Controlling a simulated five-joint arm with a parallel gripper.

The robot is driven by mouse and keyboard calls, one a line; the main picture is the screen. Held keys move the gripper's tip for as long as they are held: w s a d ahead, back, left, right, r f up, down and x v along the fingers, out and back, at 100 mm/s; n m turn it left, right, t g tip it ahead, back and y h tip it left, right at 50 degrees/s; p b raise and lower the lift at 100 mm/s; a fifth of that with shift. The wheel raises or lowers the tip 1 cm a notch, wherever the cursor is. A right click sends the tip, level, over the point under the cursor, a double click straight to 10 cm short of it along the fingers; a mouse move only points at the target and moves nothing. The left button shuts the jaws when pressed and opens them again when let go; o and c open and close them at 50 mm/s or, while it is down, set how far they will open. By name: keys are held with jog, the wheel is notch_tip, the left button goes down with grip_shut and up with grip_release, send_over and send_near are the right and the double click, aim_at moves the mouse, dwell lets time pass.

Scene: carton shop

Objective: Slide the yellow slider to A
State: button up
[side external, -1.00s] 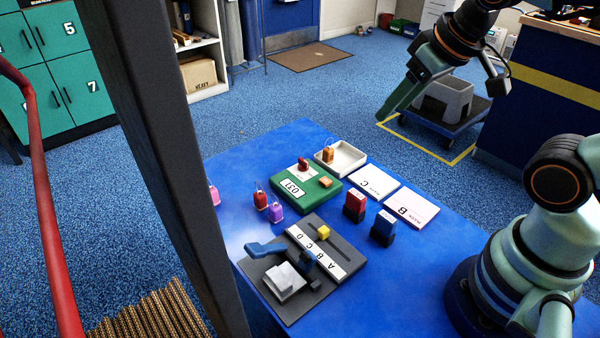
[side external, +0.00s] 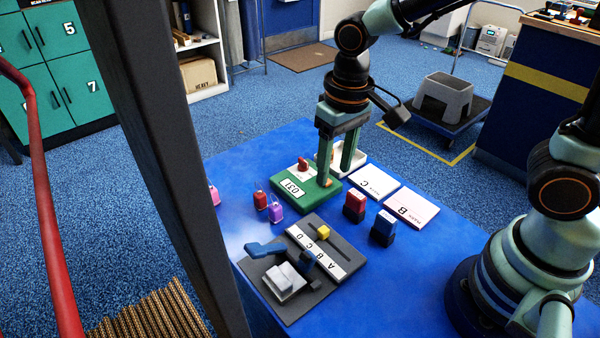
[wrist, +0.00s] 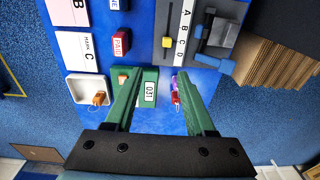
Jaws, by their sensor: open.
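The yellow slider (side external: 323,232) sits at the slot of a dark grey plate (side external: 296,229), beside a white strip (side external: 315,250) lettered A to D. In the wrist view the slider (wrist: 166,42) is level with about C; the slot runs on from it toward the A end. My gripper (side external: 335,178) is open and empty, pointing down over the green block marked 031 and the white tray, behind the slider and apart from it. In the wrist view its fingers (wrist: 161,76) are spread wide. The fingers partly hide the green block and tray in the side view.
Next to the strip stand a blue-handled device (side external: 265,249) and a grey block (side external: 285,282). Red (side external: 354,206) and blue (side external: 383,228) stamps, red and purple tags (side external: 276,204), the green block (side external: 292,194), white tray (side external: 360,157) and cards (side external: 410,208) surround it.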

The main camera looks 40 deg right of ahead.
aim_at(324, 229)
jog(key=shift+g, duration=0.4)
jog(key=f, duration=0.4)
jog(key=a+f, duration=0.1)
jog(key=f, duration=0.9)
jog(key=shift+s+a, duration=0.15)
jog(key=shift+a, duration=0.25)
jog(key=shift+c, duration=0.3)
grip_shut()
